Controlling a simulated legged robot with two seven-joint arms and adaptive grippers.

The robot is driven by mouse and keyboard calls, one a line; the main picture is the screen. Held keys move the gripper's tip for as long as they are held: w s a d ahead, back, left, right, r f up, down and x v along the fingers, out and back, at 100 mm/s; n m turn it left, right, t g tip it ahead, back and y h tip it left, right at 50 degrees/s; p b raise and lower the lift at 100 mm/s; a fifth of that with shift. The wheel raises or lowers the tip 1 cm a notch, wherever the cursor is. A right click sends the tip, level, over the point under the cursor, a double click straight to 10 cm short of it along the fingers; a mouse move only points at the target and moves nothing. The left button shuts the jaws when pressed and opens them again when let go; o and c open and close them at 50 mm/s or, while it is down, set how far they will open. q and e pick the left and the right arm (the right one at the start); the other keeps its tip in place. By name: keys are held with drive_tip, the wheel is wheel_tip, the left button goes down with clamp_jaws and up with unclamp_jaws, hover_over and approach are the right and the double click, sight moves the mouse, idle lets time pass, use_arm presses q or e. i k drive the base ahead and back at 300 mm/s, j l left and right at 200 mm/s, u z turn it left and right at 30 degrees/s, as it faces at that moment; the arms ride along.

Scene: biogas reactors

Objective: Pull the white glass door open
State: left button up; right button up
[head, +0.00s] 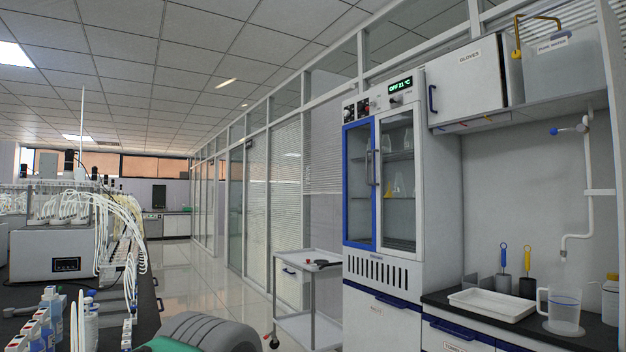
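The white glass door (412,140) is the right door of a tall white cabinet (383,272). It has a white frame and looks shut. A slim vertical handle (388,182) is near its left edge. Flasks on shelves show through the glass. A blue-framed glass door (349,190) is directly to its left, with its own dark handle near its right edge. Neither of my grippers shows in this view.
A white cart (310,330) stands left of the cabinet. A black counter with a white tray (492,304) and a clear jug (562,310) is at the right. Benches fill the left, with a shiny open aisle between.

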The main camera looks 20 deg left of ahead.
sight(420, 256)
drive_tip(key=u, duration=0.25)
drive_tip(key=i+j+z, duration=0.1)
drive_tip(key=i, duration=0.35)
drive_tip(key=i+j+z, duration=0.1)
drive_tip(key=i+j, duration=0.2)
drive_tip(key=i, duration=0.15)
